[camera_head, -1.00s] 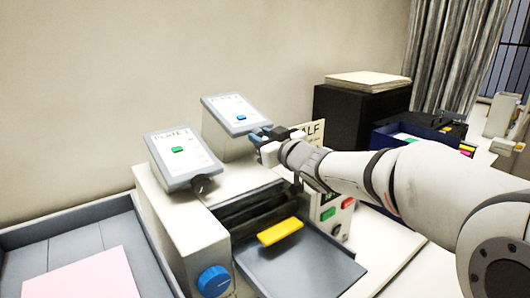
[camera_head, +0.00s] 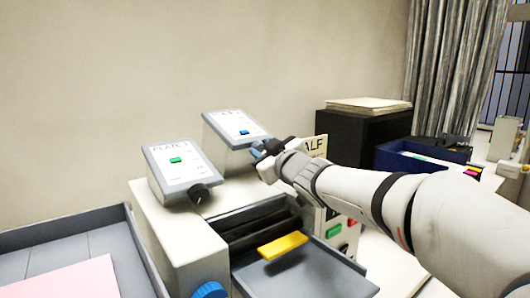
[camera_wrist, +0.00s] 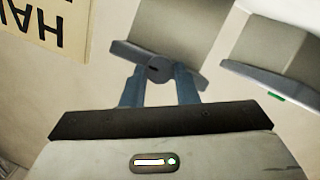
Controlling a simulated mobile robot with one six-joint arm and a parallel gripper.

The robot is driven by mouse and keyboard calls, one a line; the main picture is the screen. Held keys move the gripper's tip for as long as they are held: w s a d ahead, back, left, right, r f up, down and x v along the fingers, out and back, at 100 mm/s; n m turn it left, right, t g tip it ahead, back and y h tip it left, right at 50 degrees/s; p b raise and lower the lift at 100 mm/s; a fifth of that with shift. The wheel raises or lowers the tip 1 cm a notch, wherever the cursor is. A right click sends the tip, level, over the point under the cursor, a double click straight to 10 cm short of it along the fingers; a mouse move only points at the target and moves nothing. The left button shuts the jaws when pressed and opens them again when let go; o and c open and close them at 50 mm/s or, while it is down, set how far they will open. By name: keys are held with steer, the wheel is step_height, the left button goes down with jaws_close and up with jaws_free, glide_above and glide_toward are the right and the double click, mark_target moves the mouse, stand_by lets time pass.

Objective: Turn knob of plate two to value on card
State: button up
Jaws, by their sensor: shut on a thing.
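The plate two panel (camera_head: 232,128), tilted, with a white face and blue mark, stands at the back of the cream machine. Its small print is too blurred to read. My gripper (camera_head: 261,150) is at its lower right corner. In the wrist view, its blue fingers (camera_wrist: 159,88) are shut on a round dark grey knob (camera_wrist: 158,68) with a dark slot. The knob is hidden in the head view.
The plate one panel (camera_head: 178,168), with a green mark and its own dark knob (camera_head: 199,194), stands close at left. A yellow bar (camera_head: 282,246) lies over the grey tray (camera_head: 318,275). A black box (camera_head: 362,137) and blue bin (camera_head: 405,163) stand behind my arm.

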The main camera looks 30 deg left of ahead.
steer(key=o, duration=1)
steer(key=shift+a, duration=0.1)
steer(key=b+v, duration=0.1)
steer(key=v, duration=0.7)
